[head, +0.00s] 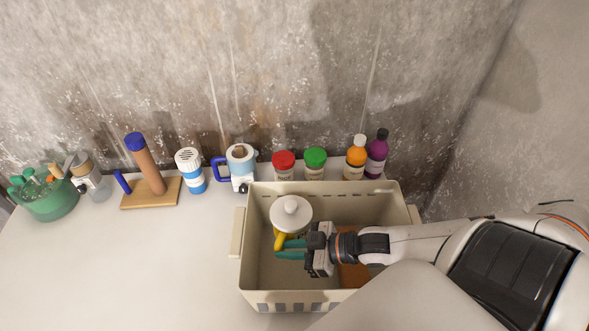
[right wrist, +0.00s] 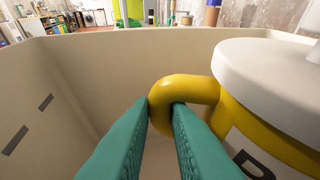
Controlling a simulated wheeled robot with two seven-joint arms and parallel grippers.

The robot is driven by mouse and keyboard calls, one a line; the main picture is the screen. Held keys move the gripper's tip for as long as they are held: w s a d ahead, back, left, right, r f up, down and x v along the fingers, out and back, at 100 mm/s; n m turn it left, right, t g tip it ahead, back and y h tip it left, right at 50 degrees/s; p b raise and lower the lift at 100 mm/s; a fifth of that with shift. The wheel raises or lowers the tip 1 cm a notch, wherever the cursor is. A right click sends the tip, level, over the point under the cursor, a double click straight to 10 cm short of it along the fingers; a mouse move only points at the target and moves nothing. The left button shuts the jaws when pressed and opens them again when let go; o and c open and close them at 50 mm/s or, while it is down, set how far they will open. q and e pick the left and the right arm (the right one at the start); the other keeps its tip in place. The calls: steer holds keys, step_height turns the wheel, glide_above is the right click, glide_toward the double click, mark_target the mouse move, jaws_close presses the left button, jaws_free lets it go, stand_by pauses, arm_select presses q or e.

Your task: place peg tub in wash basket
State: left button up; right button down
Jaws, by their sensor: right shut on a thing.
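The peg tub (head: 291,210) is yellow with a round white lid and knob. It is inside the beige wash basket (head: 246,290), near its back left. In the right wrist view the peg tub (right wrist: 265,125) shows its yellow body, part of a label and a looped yellow handle. My right gripper (head: 283,248) reaches into the wash basket from the right. Its teal fingers (right wrist: 161,110) are shut on the yellow handle. The tub looks upright; I cannot tell whether its base touches the basket floor. The basket wall (right wrist: 80,85) rises around it. My left gripper is not in view.
A flat brown thing (head: 352,262) lies in the basket's right part. Behind the basket stand red-lidded (head: 284,165) and green-lidded (head: 315,163) jars, and orange (head: 355,160) and purple (head: 376,157) bottles. More items line the wall leftward. The worktop (head: 130,270) front left is clear.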

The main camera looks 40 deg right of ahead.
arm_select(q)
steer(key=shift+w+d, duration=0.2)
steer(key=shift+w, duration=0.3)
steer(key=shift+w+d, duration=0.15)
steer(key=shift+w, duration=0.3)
arm_select(e)
step_height(320, 180, down, 4)
steer(key=shift+f, duration=0.25)
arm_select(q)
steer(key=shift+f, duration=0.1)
arm_select(e)
steer(key=shift+f+b, duration=0.5)
steer(key=shift+f, duration=0.1)
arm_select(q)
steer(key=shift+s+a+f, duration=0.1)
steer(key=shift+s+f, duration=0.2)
arm_select(e)
steer(key=c, duration=1.4)
jaws_free()
